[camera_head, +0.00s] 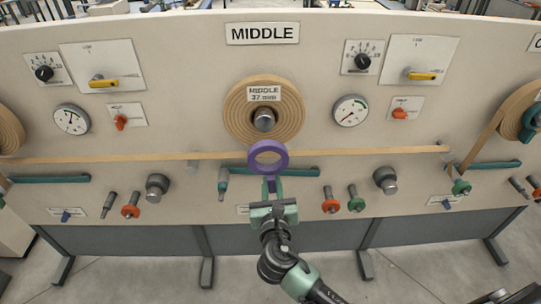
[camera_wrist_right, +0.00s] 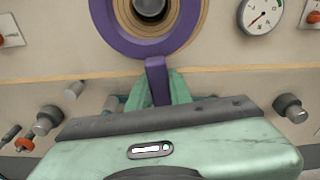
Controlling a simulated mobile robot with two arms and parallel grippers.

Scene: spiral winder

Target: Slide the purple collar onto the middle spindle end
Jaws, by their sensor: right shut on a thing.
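The purple collar (camera_head: 268,157) is a ring with a short tab below it. My right gripper (camera_head: 272,186) is shut on that tab and holds the ring upright, facing the panel. The middle spindle end (camera_head: 264,120) is a grey metal stub at the centre of a tan wound coil (camera_head: 240,110), under the MIDDLE sign. In the head view the collar appears just below the stub and apart from it. In the right wrist view the collar (camera_wrist_right: 110,35) fills the top, with the spindle end (camera_wrist_right: 150,6) seen through its opening. My left gripper is not in view.
A tan strip (camera_head: 120,158) runs across the panel behind the collar. Teal bars (camera_head: 290,172), grey knobs (camera_head: 157,185) and red and green knobs (camera_head: 331,200) stick out around the gripper. A gauge (camera_head: 350,110) sits right of the coil.

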